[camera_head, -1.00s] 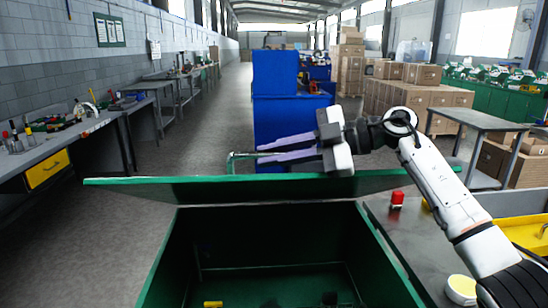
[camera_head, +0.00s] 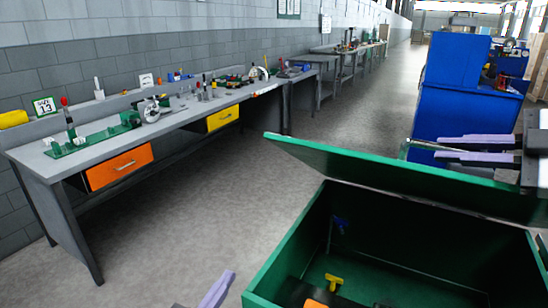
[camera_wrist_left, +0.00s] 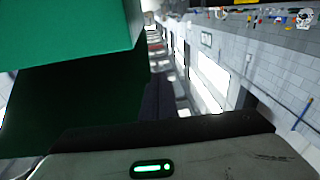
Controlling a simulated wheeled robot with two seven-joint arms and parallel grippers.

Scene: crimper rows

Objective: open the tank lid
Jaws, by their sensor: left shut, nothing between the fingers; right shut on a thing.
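The green tank (camera_head: 258,298) stands open at the lower right of the head view, its dark inside showing. Its green lid (camera_head: 340,165) is raised at the back and seen nearly edge-on. A green handle bar (camera_head: 406,148) shows behind the lid. My right gripper (camera_head: 439,148) is at this handle, shut on it, with its purple fingers pointing left; the exact contact is hard to see. My left gripper (camera_head: 216,290) is shut and empty at the bottom edge, left of the tank, mostly cut off. A green surface (camera_wrist_left: 70,30) fills the upper left of the left wrist view.
A yellow piece (camera_head: 334,281) and an orange piece (camera_head: 315,304) lie inside the tank. A grey workbench (camera_head: 50,166) with drawers and tools stands along the left wall. A blue cabinet (camera_head: 455,90) stands behind the lid. Floor between bench and tank is clear.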

